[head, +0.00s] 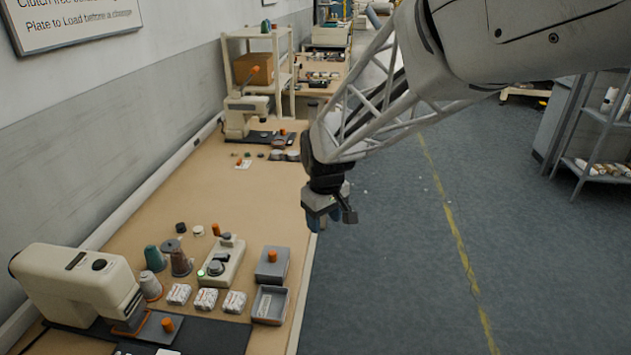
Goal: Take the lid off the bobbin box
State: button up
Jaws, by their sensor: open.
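A grey box (271,270) near the right edge of the worktable appears to be the bobbin box. Its flat grey lid (268,256) with an orange knob appears to be on it. My gripper (329,216) is open and points down, with nothing seen between its fingers. In the picture it is above and to the right of the box, around the table's right edge, and apart from the box. The inside of the box is hidden.
An open grey tray (257,318) sits just in front of the box. White packets (206,300), a small machine (222,262), thread cones (181,263) and a sewing machine (75,282) stand to the left. The tabletop (235,205) behind is mostly clear.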

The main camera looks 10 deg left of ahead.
aim_at(272, 252)
jog(key=w+a+f+n, duration=0.1)
jog(key=a+f, duration=0.2)
jog(key=a, duration=0.2)
jog(key=w+a+f+n, duration=0.1)
jog(key=w+a+f, duration=0.1)
jog(key=a+f, duration=0.2)
jog(key=w+a+f+n, duration=0.1)
jog(key=a+f, duration=0.2)
jog(key=a, duration=0.3)
jog(key=shift+w+f+n+g, duration=0.2)
jog(key=shift+n+g, duration=0.1)
jog(key=shift+g, duration=0.1)
jog(key=shift+f, duration=1.25)
jog(key=shift+d+f, duration=0.15)
jog(key=shift+f, duration=2.4)
grip_shut()
